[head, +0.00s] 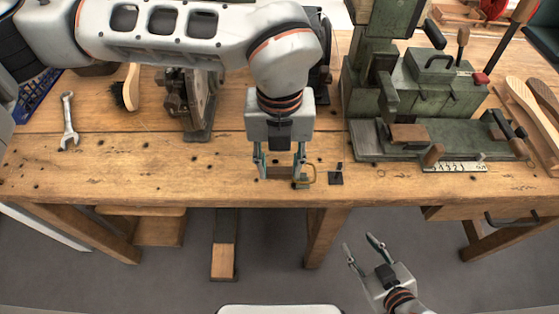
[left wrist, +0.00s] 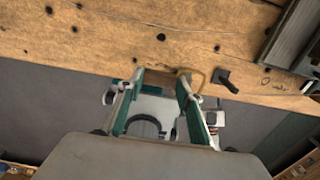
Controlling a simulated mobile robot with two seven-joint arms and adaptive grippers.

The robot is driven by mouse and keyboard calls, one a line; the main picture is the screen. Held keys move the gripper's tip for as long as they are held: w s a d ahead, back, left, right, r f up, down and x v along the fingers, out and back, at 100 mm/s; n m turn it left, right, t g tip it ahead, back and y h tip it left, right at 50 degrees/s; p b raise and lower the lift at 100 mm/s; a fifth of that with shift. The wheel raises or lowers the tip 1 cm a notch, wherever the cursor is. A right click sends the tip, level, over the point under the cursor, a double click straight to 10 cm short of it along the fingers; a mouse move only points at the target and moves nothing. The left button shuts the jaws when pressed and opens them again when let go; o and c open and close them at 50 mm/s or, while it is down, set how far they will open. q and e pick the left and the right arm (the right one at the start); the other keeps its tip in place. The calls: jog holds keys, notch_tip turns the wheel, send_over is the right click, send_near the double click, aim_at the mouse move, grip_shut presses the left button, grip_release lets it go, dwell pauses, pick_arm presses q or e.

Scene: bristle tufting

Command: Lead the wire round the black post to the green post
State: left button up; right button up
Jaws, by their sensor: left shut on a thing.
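My left gripper (head: 281,175) is low over the bench's front edge, its fingers spread on both sides of a small brown block (head: 280,171) that it holds. The block also shows between the fingers in the left wrist view (left wrist: 157,78). A stiff yellow wire loop (head: 313,173) stands just right of the fingers; it also shows in the left wrist view (left wrist: 202,75). How its far end runs is hidden. The small black post (head: 336,176) on a dark base is right of the loop, apart from it. I cannot make out the green post. My right gripper (head: 359,243) is open and empty, in front of the bench.
The wooden bench (head: 200,165) has several small holes. A green machine (head: 430,85) stands right, with a printed strip (head: 454,167) at its front. A wrench (head: 68,122), a brush (head: 128,90) and a dark metal device (head: 195,105) are left. The front middle is mostly clear.

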pick_arm(q)
jog(key=shift+f, duration=1.15)
jog(key=shift+f, duration=0.1)
dwell(0.3)
jog(key=o, duration=0.8)
jog(key=shift+o, duration=0.4)
jog(key=o, duration=0.4)
jog(key=shift+o, duration=0.2)
